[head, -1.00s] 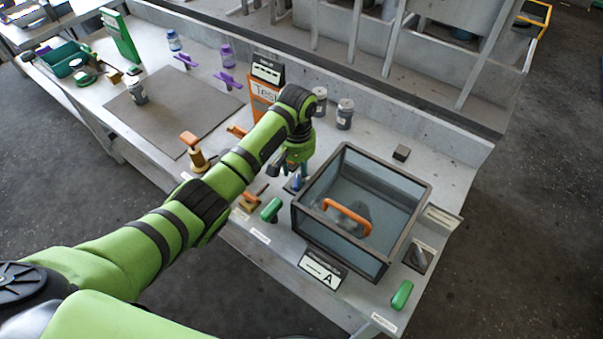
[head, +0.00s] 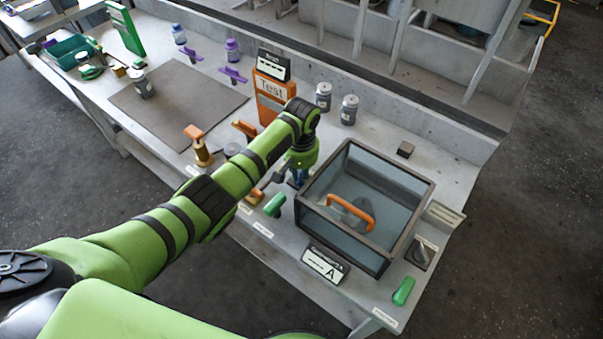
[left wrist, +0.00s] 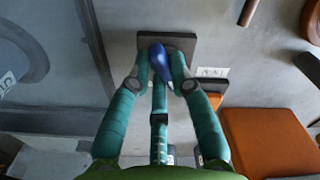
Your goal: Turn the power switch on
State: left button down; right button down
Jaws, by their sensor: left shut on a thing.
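A blue switch lever (left wrist: 160,62) stands on a dark square base plate (left wrist: 184,42) in the left wrist view. My left gripper (left wrist: 161,68) has its teal fingers around the lever from both sides and is shut on it. In the head view my left gripper (head: 298,176) points down at the bench just left of the glass-walled box, and its fingers hide most of the lever. My right gripper is not in view. The small label (left wrist: 210,72) beside the base plate is too small to read.
A dark-framed clear box (head: 365,200) with an orange handle (head: 350,213) stands close to the right of my gripper. An orange "Test" stand (head: 271,95) is behind. A green handle (head: 275,205) lies in front.

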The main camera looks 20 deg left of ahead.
pick_arm(q)
jog(key=shift+r+m+p, duration=0.1)
jog(key=shift+m+p, duration=0.5)
jog(key=shift+m, duration=0.3)
jog(key=m+p, duration=0.1)
jog(key=m, duration=0.2)
jog(key=shift+s+a+m, duration=0.1)
jog(key=shift+m, duration=0.2)
jog(key=m+p, duration=0.1)
jog(key=m, duration=0.2)
jog(key=shift+a, duration=0.1)
jog(key=shift+a+m, duration=0.1)
jog(key=shift+m, duration=1.6)
jog(key=c, duration=1.1)
grip_release()
